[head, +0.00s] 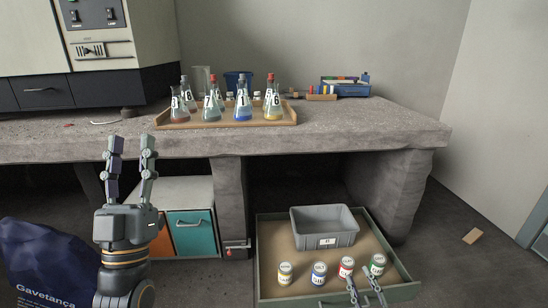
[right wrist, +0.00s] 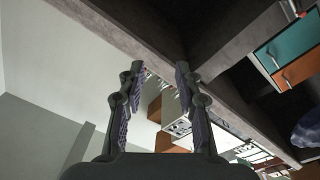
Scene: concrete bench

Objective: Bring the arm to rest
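My left gripper (head: 131,146) points upward in front of the bench at the left of the head view. Its two fingers are apart with nothing between them. My right gripper (head: 361,280) shows only by its fingers at the bottom of the head view, in front of the open drawer (head: 262,265). In the right wrist view my right gripper (right wrist: 160,70) has its fingers apart and nothing between them. The rest of the right arm is out of the head view.
The concrete bench (head: 330,135) carries a tray (head: 290,123) of numbered flasks. The drawer holds a grey bin (head: 325,240) and several jars, including a red one (head: 346,266) and a green one (head: 377,264). A dark bag (head: 40,260) stands at lower left.

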